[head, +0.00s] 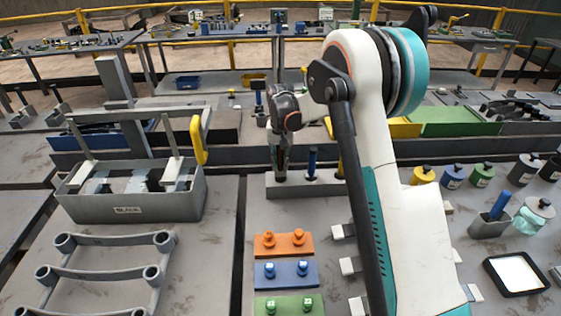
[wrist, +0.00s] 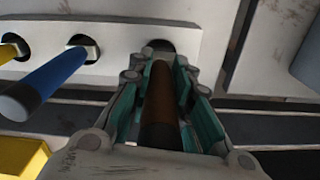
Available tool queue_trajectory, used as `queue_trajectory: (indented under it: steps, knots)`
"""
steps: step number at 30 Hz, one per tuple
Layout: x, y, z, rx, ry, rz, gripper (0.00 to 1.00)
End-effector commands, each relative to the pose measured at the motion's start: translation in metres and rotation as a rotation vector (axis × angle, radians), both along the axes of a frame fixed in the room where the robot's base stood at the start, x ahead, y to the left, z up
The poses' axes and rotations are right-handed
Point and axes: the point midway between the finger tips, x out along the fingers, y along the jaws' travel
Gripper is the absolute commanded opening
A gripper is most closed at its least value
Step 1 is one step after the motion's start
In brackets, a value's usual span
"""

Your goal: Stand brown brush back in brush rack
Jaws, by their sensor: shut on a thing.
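My gripper (head: 281,168) points down over the left end of the grey brush rack (head: 320,189). In the wrist view, its teal-padded fingers (wrist: 160,72) are shut on the brown brush (wrist: 159,108), whose dark handle runs between them. The brush lines up with the rack's end hole (wrist: 160,46); its lower end is hidden, so I cannot tell how far it is in. A blue brush (head: 312,162) stands in the middle hole and also shows in the wrist view (wrist: 50,80). A yellow brush (wrist: 14,48) stands beyond it.
Orange (head: 284,244), blue and green plates with knobs lie in front. Several lidded jars (head: 452,178) and a cup with a blue brush (head: 490,224) stand at right.

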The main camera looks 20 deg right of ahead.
Motion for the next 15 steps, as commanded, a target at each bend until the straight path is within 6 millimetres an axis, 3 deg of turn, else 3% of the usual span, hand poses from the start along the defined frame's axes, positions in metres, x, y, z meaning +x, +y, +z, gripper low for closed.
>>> queue_trajectory:
  steps: [15]
  knots:
    - [0.0001,0.0,-0.01,0.0,0.0,0.0,0.0]
